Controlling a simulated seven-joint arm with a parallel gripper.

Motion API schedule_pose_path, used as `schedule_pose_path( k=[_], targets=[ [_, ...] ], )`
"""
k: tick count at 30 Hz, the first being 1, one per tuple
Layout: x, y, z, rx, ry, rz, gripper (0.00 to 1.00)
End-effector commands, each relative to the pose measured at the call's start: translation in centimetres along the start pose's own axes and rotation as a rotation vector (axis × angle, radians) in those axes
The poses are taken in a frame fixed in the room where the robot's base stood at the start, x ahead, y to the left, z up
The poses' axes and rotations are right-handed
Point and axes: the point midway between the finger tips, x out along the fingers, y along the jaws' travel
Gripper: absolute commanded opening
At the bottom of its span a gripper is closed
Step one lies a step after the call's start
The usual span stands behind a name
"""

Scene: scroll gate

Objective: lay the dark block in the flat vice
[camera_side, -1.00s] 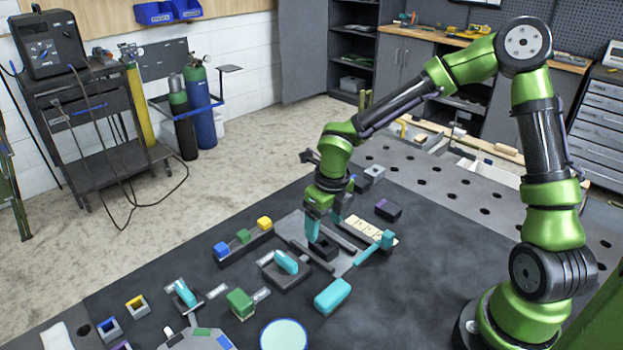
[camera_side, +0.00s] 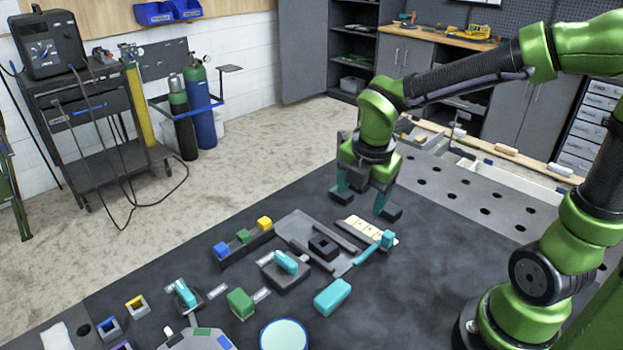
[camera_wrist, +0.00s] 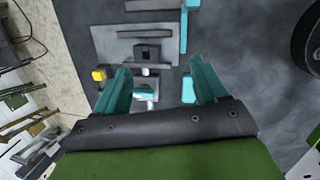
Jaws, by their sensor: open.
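The flat vice (camera_side: 297,226) is a grey plate with raised dark bars and a teal handle (camera_side: 367,254) at its right. The dark block (camera_side: 323,247) sits on it, low between the bars; whether it touches both bars I cannot tell. The block shows a darker square in its top. My gripper (camera_side: 363,202) is up and behind the vice, apart from the block, with its teal fingers spread and nothing seen between them. In the wrist view the open fingers (camera_wrist: 160,80) frame the near side of the vice (camera_wrist: 112,45), with the dark block (camera_wrist: 147,52) beyond them.
A rack (camera_side: 240,247) with blue, green and yellow blocks stands left of the vice. A teal-topped fixture (camera_side: 286,266), a green block (camera_side: 240,303) and a teal block (camera_side: 332,296) lie in front. The dark mat is clear at right.

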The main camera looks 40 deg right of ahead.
Motion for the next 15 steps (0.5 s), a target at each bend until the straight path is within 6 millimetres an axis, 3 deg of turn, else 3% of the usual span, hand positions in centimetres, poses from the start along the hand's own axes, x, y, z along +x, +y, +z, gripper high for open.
schedule_pose_path(
  k=[5,9,15],
  targets=[
    [-3.3,-2.4,0.4,0.692,0.060,0.117,0.72],
    [-5.7,-4.1,0.4,1.236,0.224,0.169,0.72],
    [-8.0,-5.9,0.2,1.818,0.507,0.105,0.72]
  ],
)
